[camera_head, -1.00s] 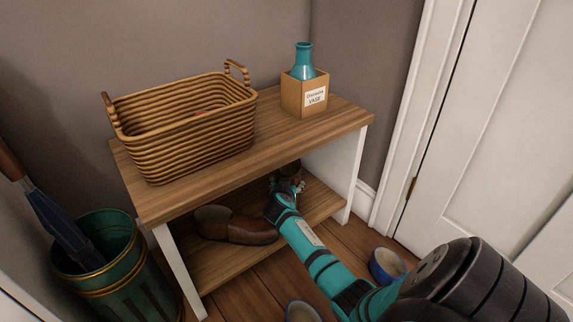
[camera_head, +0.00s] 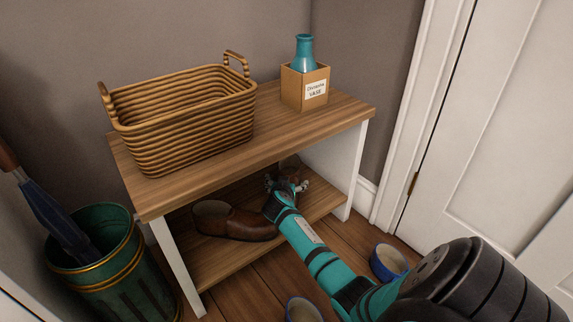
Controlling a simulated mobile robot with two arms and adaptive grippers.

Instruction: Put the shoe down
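A brown leather shoe (camera_head: 235,221) lies on the lower wooden shelf (camera_head: 222,262) of the bench, left of my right gripper. A second brown shoe (camera_head: 291,170) shows partly under the bench top, right at my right gripper (camera_head: 286,183). The gripper and the bench hide most of this shoe. My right arm reaches in from the lower right, with the gripper low over the shelf. The fingers are small and partly hidden, so I cannot tell whether they are closed on the shoe. My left gripper is not in view.
The bench top (camera_head: 225,175) carries a wicker basket (camera_head: 185,140) and a boxed teal vase (camera_head: 305,90). A green bin (camera_head: 110,270) with an umbrella (camera_head: 55,222) stands at left. A white door is at right.

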